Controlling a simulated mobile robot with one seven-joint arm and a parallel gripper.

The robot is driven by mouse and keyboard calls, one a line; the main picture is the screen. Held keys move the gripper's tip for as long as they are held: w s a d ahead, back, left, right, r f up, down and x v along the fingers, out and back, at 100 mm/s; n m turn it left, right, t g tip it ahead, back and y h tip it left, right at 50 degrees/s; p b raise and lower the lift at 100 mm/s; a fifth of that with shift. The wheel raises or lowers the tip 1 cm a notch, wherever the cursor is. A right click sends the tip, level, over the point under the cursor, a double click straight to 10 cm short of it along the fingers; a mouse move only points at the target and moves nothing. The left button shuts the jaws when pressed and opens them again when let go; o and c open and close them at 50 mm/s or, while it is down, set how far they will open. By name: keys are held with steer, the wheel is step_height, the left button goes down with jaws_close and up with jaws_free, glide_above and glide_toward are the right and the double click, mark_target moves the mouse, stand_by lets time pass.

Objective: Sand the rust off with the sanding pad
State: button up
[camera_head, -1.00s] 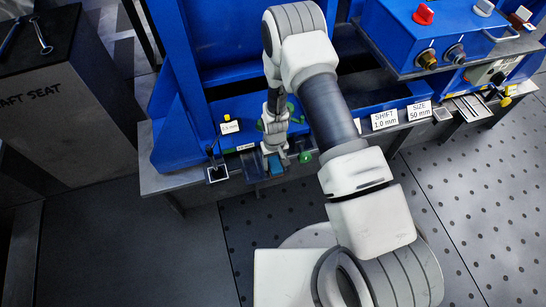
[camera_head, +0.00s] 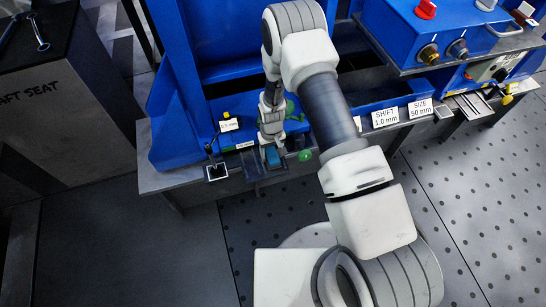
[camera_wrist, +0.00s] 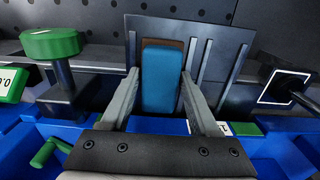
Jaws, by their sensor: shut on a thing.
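The sanding pad (camera_wrist: 160,82) is a blue block between the two grey fingers of my gripper (camera_wrist: 159,100) in the wrist view. My gripper is shut on it. The pad is over a dark grey plate (camera_wrist: 218,30) with slots beside it. A brown patch (camera_wrist: 180,44) shows around the pad's far end; I cannot tell whether it is rust or the pad's underside. In the head view the pad (camera_head: 272,157) shows small below my gripper (camera_head: 271,146), at the bench's front edge. Contact with the plate cannot be seen.
A green knob (camera_wrist: 52,43) on a dark post stands left of my gripper in the wrist view. A black post (camera_wrist: 292,92) on a white-edged square base stands to the right. Blue machine frame (camera_head: 180,110) and label cards (camera_head: 385,117) line the bench.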

steer(key=shift+w+a, duration=0.2)
steer(key=shift+w, duration=0.55)
steer(key=shift+r, duration=0.1)
steer(key=shift+s+r+p, duration=0.1)
steer(key=shift+r+p, duration=1.95)
steer(key=shift+r, duration=1.3)
